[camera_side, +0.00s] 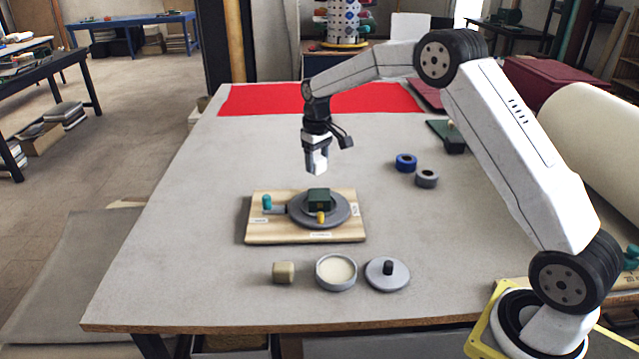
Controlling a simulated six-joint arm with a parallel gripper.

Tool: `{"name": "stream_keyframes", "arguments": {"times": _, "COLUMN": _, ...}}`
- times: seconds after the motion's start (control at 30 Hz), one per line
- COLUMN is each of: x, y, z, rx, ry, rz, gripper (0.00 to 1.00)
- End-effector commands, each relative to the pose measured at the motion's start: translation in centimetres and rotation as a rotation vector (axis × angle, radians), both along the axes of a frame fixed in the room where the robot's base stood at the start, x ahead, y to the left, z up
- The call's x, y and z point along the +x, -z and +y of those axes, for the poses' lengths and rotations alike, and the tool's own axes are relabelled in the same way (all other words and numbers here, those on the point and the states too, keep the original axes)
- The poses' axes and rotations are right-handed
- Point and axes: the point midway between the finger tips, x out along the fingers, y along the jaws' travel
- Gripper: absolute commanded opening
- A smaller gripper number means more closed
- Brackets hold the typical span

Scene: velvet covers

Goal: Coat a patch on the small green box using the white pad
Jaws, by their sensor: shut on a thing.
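The small green box (319,197) sits on a round grey turntable (340,218), which is mounted on a wooden board (258,233). My gripper (317,172) points down above the green box, with a gap between them. It is shut on a small pale thing that looks like the white pad (317,168), mostly hidden between the fingers. An open round tin (336,273) with cream-coloured contents stands in front of the board. No coated patch can be made out on the visible sides of the box.
A beige block (284,272) lies left of the tin, and a grey lid with a black knob (387,273) lies right. The board carries a teal knob (267,202) and a yellow peg (320,217). Blue (405,162) and grey (427,179) rings lie behind right. The table's left side is clear.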

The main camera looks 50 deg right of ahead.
Motion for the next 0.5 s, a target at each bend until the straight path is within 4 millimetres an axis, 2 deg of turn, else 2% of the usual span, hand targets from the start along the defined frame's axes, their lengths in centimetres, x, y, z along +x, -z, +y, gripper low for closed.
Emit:
{"name": "stream_keyframes", "arguments": {"times": 0.4, "x": -0.1, "y": 4.2, "z": 0.0, "rx": 0.001, "ry": 0.000, "rz": 0.004, "gripper": 0.17}}
{"name": "stream_keyframes", "arguments": {"times": 0.5, "x": -0.7, "y": 4.3, "z": 0.7, "rx": 0.000, "ry": -0.002, "rz": 0.001, "gripper": 0.17}}
